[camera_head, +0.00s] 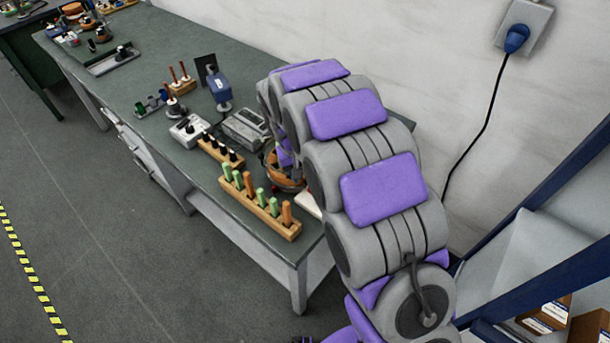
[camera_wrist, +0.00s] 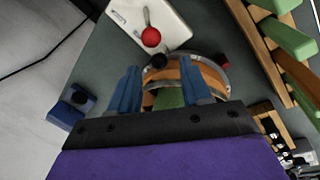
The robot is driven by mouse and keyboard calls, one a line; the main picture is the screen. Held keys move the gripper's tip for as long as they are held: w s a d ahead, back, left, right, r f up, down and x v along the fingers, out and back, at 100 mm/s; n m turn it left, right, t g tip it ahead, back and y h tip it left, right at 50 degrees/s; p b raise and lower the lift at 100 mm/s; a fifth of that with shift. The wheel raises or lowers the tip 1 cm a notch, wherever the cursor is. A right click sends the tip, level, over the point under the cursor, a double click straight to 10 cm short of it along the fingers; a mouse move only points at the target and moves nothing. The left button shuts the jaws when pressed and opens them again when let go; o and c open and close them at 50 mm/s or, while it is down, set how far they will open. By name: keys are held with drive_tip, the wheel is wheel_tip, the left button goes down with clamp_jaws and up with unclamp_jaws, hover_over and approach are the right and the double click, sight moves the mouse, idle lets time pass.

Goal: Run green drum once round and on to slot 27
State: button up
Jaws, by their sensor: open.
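My gripper (camera_wrist: 161,70) is open in the wrist view, its two blue fingers apart. A round fixture (camera_wrist: 207,72) with an orange-brown band and grey metal rim lies beyond and between the fingers. A green part (camera_wrist: 169,98), possibly the green drum, shows inside it between the fingers; its lower part is hidden by my gripper. I cannot tell whether the fingers touch it. In the head view the orange round fixture (camera_head: 284,181) is partly hidden by my arm, and my gripper cannot be made out clearly. No slot numbers are legible.
A white box (camera_wrist: 126,18) with a red-ball lever (camera_wrist: 151,37) stands close beyond the fixture. A wooden rack (camera_head: 283,230) of green and orange pegs stands near the table's front edge. A grey device (camera_head: 244,128) and a blue tool (camera_head: 219,88) stand farther left.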

wheel_tip(320, 180, up, 14)
drive_tip(key=a+p, duration=0.2)
drive_tip(key=shift+s+a, duration=0.2)
drive_tip(key=shift+s, duration=0.15)
